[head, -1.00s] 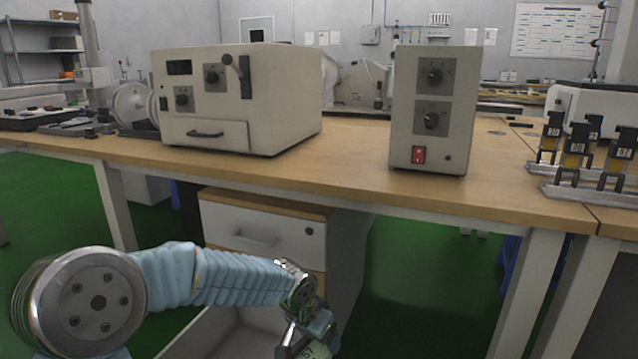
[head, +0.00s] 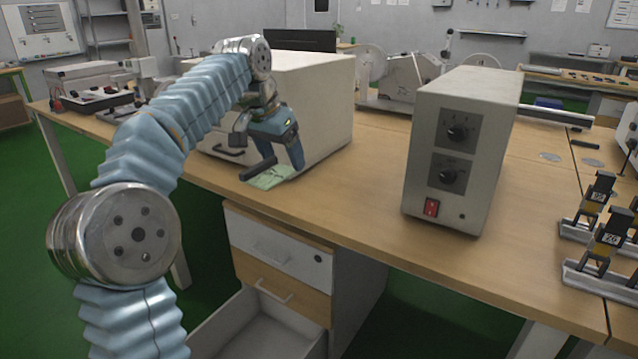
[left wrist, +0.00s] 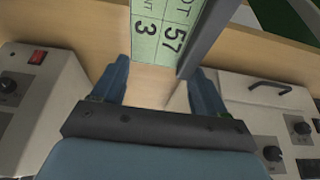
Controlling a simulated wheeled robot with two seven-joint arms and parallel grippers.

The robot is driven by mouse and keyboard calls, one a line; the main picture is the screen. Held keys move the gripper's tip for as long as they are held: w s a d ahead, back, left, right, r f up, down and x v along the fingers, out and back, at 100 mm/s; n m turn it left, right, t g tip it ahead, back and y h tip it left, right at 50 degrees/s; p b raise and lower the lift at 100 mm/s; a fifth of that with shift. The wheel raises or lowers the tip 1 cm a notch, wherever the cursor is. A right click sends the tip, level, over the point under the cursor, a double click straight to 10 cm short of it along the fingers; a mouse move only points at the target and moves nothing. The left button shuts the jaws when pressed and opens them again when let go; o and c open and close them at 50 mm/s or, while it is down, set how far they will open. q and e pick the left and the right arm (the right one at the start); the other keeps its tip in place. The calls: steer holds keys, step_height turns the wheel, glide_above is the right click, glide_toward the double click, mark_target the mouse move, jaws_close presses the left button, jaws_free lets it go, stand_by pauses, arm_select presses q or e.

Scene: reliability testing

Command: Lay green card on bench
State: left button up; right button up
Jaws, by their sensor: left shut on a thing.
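The green card (head: 270,178) is at my left gripper (head: 279,168), just over the front part of the wooden bench (head: 345,205), between the two beige instruments. In the left wrist view the card (left wrist: 160,40) shows printed black characters, among them "57" and "3". My left gripper (left wrist: 158,88) is shut on the card, and a dark bar (left wrist: 212,35) lies along the card's right side. I cannot tell whether the card touches the bench top. My right gripper is not in view.
A smaller one with a red switch (head: 460,150) stands to the right. Black-and-yellow clamps (head: 598,200) are at the far right. An open drawer (head: 265,330) sticks out below the bench.

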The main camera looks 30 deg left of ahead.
arm_select(q)
steer(key=p, duration=0.2)
glide_toward(323, 193)
steer(key=shift+w+d+f, duration=0.15)
steer(key=shift+w+f, duration=0.75)
steer(key=shift+f, duration=0.1)
steer(key=shift+w+f+b, duration=0.15)
steer(key=shift+f+b, duration=0.15)
steer(key=shift+f, duration=0.6)
steer(key=shift+w+f+b, duration=0.1)
steer(key=shift+f+b, duration=0.2)
steer(key=shift+f, duration=0.6)
steer(key=shift+f, duration=0.15)
steer(key=o, duration=1)
steer(key=shift+o, duration=0.2)
